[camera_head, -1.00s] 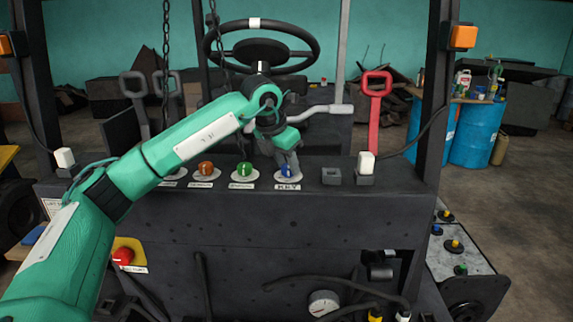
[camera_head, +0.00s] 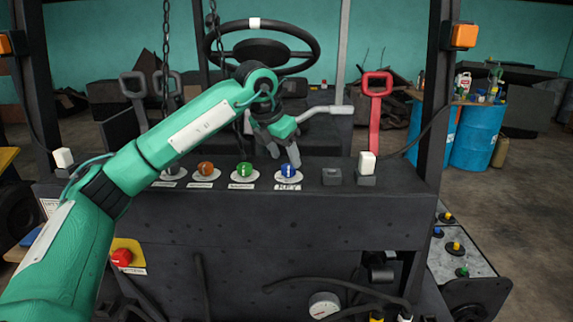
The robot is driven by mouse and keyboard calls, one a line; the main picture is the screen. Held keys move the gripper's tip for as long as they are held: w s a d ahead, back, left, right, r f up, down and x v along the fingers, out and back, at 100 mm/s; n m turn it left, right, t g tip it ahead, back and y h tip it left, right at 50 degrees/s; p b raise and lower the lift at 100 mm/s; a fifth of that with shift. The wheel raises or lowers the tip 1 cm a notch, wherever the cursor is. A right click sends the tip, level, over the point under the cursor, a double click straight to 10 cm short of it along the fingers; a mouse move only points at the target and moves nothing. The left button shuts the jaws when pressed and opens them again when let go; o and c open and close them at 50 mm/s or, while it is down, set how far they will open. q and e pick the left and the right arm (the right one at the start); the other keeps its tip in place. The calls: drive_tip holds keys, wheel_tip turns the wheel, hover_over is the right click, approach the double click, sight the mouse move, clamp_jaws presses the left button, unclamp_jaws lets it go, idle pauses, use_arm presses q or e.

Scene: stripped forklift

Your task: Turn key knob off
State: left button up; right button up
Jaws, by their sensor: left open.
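The blue key knob (camera_head: 288,171) sits on a white round plate with a label on the dark console, at the right end of a row of knobs. Its raised grip looks roughly upright in the picture. My left gripper (camera_head: 284,158) is open just above and behind the knob, with its two fingers apart and pointing down. Nothing is between the fingers that I can see, and the knob is in clear view. My right gripper is not in view.
A red button (camera_head: 122,257) is lower left.

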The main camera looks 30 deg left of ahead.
use_arm(q)
drive_tip(key=b+v, duration=0.2)
drive_tip(key=v, duration=0.8)
drive_tip(key=shift+s+r, duration=0.2)
drive_tip(key=shift+r, duration=0.15)
